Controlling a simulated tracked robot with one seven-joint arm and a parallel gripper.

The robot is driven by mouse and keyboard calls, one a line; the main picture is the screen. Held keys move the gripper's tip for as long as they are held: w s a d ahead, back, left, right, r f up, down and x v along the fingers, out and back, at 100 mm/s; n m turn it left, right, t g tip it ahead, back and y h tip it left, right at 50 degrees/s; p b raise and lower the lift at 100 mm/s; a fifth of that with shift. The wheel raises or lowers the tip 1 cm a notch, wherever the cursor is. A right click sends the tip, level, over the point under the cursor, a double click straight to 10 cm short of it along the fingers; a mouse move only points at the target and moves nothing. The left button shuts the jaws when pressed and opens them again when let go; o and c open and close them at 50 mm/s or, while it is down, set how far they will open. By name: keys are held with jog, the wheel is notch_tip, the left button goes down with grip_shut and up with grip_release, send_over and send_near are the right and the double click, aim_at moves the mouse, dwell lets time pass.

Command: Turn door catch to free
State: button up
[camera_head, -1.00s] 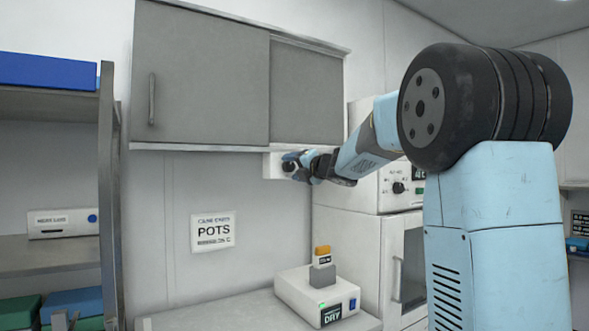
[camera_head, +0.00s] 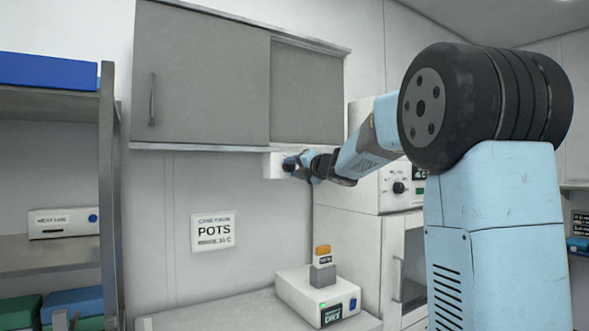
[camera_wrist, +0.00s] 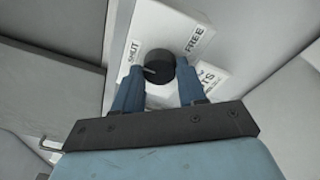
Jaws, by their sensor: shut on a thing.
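The door catch is a round black knob (camera_wrist: 160,66) on a white plate (camera_wrist: 215,72) under the wall cabinet. The plate bears the words SHUT on the left and FREE on the upper right in the wrist view. A pale mark on the knob lies on its left side, toward SHUT. My gripper (camera_wrist: 163,76) is shut on the knob, with one blue finger on each side. In the head view, my gripper (camera_head: 294,164) is at the white catch box (camera_head: 272,165) below the cabinet's right part and hides most of the knob.
The grey cabinet (camera_head: 200,75) with a vertical handle is above the catch. Below stand a small white DRY device (camera_head: 300,290) on the counter and a white oven (camera_head: 355,240) at the right. A shelf rack (camera_head: 107,200) stands at the left.

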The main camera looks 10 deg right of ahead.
jog(key=shift+f, duration=0.1)
jog(key=m, duration=0.4)
jog(key=shift+f+m, duration=0.15)
jog(key=shift+m, duration=0.25)
jog(key=m+t, duration=0.1)
jog(key=m, duration=0.4)
jog(key=shift+f, duration=0.1)
jog(key=m, duration=0.4)
jog(key=shift+f+m+t+h, duration=0.1)
jog(key=shift+m+t+h, duration=0.2)
jog(key=shift+m+h, duration=0.4)
jog(key=shift+m, duration=2)
jog(key=o, duration=0.9)
jog(key=shift+c, duration=0.2)
jog(key=shift+o, duration=1)
jog(key=shift+a, duration=0.1)
